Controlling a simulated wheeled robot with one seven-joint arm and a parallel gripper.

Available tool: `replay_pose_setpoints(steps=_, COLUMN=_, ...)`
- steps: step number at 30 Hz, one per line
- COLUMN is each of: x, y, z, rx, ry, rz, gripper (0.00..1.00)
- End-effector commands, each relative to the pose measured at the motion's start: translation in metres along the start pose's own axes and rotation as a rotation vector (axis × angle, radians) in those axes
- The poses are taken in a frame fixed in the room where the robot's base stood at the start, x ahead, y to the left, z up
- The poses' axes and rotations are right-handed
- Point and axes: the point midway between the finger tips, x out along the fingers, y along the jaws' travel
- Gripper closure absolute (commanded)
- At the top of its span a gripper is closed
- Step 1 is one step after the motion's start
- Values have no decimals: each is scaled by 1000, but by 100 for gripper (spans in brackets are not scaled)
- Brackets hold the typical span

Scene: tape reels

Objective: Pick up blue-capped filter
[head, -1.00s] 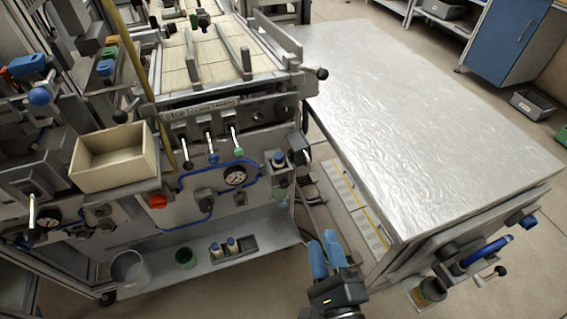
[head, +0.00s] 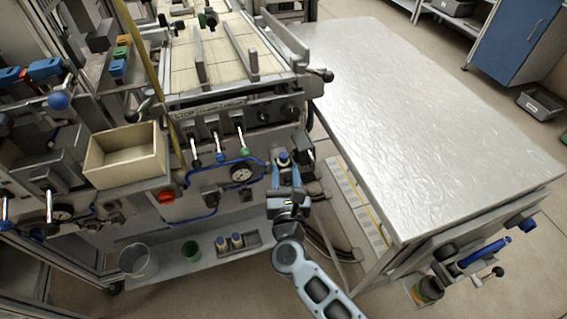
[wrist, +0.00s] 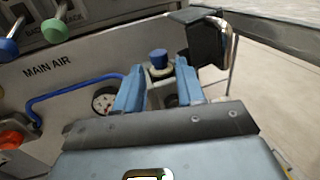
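The blue-capped filter (head: 283,158) is mounted upright on the front side of the machine, right of the round gauge. In the wrist view its blue cap (wrist: 158,57) and pale collar show between and just beyond my fingertips. My gripper (head: 286,172) is open, with one blue finger to each side of the filter. In the wrist view my gripper (wrist: 158,70) shows a gap between both fingers and the cap. The filter's lower body is mostly hidden by my gripper. I cannot tell whether either finger touches it.
A dark bracket (wrist: 207,38) is close to my right finger. A blue hose (head: 215,166) and gauge (head: 241,174) lie left. The metal table (head: 430,120) is bare.

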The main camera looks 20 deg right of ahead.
Motion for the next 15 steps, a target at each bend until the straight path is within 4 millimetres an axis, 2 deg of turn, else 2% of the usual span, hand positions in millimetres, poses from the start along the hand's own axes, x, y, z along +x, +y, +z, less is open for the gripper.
replay_pose_setpoints(steps=1, x=9, y=1, z=5, rx=-1, ry=-2, rz=0, gripper=62)
replay_pose_setpoints(steps=6, x=30, y=2, z=3, rx=-1, ry=-1, rz=1, gripper=62)
replay_pose_setpoints(steps=15, x=36, y=2, z=2, rx=-1, ry=0, rz=1, gripper=62)
